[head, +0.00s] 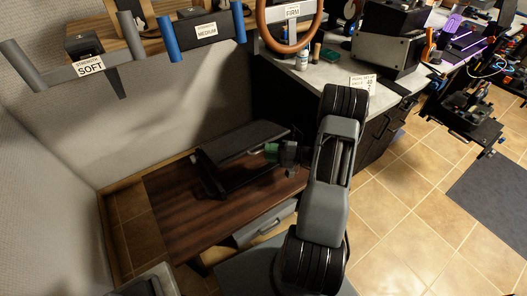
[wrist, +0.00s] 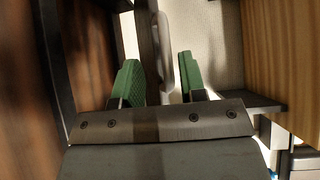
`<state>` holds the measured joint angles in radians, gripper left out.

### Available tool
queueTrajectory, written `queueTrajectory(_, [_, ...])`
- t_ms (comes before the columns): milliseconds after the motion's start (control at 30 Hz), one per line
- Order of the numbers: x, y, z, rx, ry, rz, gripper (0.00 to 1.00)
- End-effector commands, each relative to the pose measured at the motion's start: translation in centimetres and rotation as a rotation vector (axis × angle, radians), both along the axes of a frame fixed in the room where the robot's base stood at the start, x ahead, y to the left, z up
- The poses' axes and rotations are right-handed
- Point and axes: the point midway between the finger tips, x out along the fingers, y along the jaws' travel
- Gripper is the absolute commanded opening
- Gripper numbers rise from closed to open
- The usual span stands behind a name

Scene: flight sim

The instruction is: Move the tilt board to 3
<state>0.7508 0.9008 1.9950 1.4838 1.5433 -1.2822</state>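The tilt board (head: 243,142) is a dark flat panel on a dark stand, tilted, on a low brown wooden surface in the head view. My gripper (head: 276,153), with green finger pads, is at the board's right side. In the wrist view my gripper (wrist: 159,80) is open, its two green pads apart. A grey rounded bar (wrist: 163,45) shows between or just beyond the pads, with gaps on both sides. I cannot tell whether it belongs to the board. No number marks on the board can be read.
The wooden platform (head: 180,215) has free room left of the board. A grey partition (head: 165,120) stands behind it. Handles labelled SOFT (head: 88,66), MEDIUM (head: 206,32) and FIRM (head: 292,12) are above. A counter (head: 330,70) with a device is at the upper right. Tiled floor (head: 400,200) is open at right.

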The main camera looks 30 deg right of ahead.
Motion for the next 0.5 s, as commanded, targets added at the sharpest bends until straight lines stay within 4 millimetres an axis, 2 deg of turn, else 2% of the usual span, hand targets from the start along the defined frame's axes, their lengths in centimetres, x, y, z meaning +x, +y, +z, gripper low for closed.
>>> queueTrajectory(200, [-2.9, -3.8, 0.3, 0.0, -0.001, -0.005, 0.38])
queueTrajectory(500, [-5.8, -7.4, 0.5, 0.0, -0.003, -0.003, 0.38])
